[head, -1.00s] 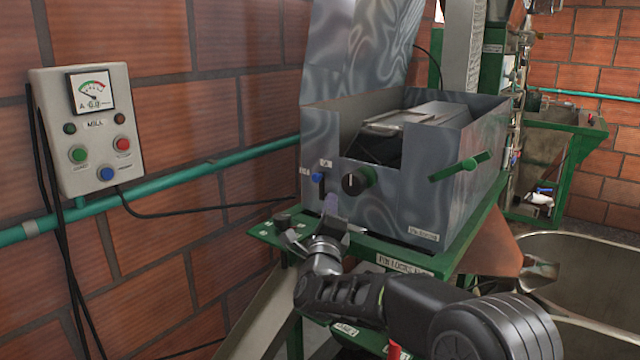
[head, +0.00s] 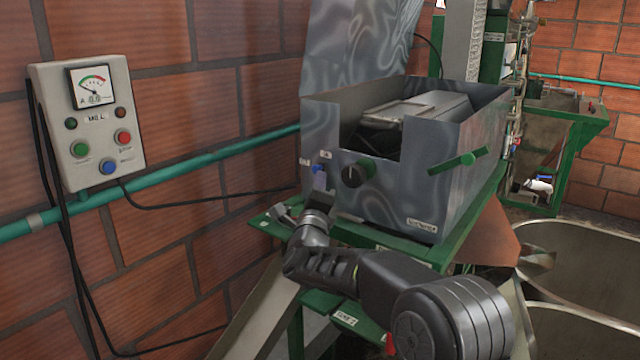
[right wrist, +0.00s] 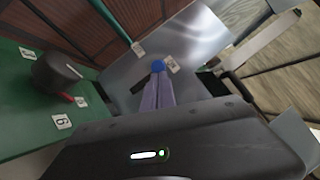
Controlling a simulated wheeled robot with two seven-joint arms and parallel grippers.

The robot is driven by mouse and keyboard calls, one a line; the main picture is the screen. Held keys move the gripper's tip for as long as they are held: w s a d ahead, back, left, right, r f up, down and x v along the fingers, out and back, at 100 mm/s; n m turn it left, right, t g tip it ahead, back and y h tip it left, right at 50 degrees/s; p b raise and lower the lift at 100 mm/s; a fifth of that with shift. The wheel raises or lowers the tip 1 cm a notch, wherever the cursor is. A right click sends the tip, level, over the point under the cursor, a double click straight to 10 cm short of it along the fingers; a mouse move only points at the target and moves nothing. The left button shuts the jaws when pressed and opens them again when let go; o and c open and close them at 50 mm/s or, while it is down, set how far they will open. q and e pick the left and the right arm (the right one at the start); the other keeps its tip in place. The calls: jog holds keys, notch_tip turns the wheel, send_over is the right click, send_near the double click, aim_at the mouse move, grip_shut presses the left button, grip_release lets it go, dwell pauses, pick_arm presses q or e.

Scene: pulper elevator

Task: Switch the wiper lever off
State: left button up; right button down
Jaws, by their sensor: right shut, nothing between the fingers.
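A small lever with a blue knob (head: 318,168), which I take for the wiper lever, is on the front left of the grey metal box (head: 400,206). It has small white labels beside it. The blue knob also shows in the right wrist view (right wrist: 158,66), just beyond my fingertips. My right gripper (head: 320,186) is shut and empty, its pale purple fingers just below the knob. In the right wrist view the shut fingers (right wrist: 158,86) point at the knob and hide what is below it. I cannot tell whether they touch it. My left gripper is not in view.
A black knob with a red pointer (right wrist: 56,72) stands on the green shelf (right wrist: 25,115). A control box (head: 88,125) hangs on the brick wall. A metal tank (head: 580,262) is at right.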

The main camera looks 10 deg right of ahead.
jog(key=shift+w+a+r+n, duration=0.1)
jog(key=shift+w+r+n, duration=0.05)
jog(key=shift+n, duration=0.35)
jog(key=shift+w+a+r+b, duration=0.1)
jog(key=shift+a+b, duration=0.05)
jog(key=shift+b, duration=0.4)
jog(key=shift+w+a+r, duration=0.25)
jog(key=shift+w, duration=0.1)
jog(key=w+a+n+g+y+p, duration=0.1)
jog(key=n+p, duration=0.1)
jog(key=w+n+g+p, duration=0.1)
jog(key=n+p, duration=0.1)
jog(key=shift+w+a+y, duration=0.15)
jog(key=shift+a+y, duration=0.25)
jog(key=shift+w+r, duration=0.1)
jog(key=shift+r, duration=0.05)
dwell(0.3)
